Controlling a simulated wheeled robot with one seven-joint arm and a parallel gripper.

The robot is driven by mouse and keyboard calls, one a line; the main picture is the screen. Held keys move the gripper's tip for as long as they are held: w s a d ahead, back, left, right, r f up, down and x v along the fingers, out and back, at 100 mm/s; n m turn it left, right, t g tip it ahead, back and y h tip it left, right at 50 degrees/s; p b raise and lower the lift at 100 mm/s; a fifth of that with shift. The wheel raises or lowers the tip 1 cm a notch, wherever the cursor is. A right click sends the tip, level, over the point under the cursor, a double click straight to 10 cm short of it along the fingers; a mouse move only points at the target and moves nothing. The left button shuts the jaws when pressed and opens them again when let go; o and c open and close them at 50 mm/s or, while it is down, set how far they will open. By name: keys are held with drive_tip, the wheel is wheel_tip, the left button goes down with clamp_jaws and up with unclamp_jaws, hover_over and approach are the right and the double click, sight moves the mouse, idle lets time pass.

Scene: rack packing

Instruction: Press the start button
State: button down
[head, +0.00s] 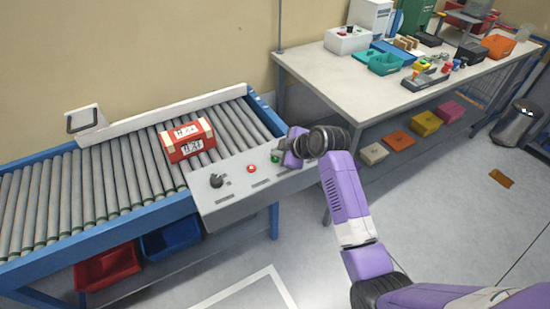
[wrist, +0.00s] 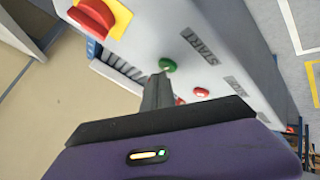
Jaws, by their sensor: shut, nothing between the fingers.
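The start button is a green round button (wrist: 167,65) on the grey control panel (wrist: 220,75), beside the printed word START in the wrist view. In the head view the green button (head: 275,158) is at the right part of the panel (head: 235,195), partly covered by my gripper. My gripper (head: 282,161) is shut and empty, over the panel. In the wrist view the closed fingertips (wrist: 158,78) appear right beside the green button. I cannot tell whether they touch it.
A red button (head: 251,168) and a black knob (head: 216,181) are on the same panel. A red and white box (head: 188,140) lies on the roller conveyor (head: 125,160). A table (head: 350,85) with several bins stands right.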

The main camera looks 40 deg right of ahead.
sight(277, 160)
drive_tip(key=shift+f, duration=0.4)
idle(0.6)
drive_tip(key=shift+r+p, duration=0.5)
drive_tip(key=shift+r, duration=0.35)
drive_tip(key=shift+r, duration=0.1)
wheel_tip(277, 160, up, 5)
drive_tip(key=p, duration=0.4)
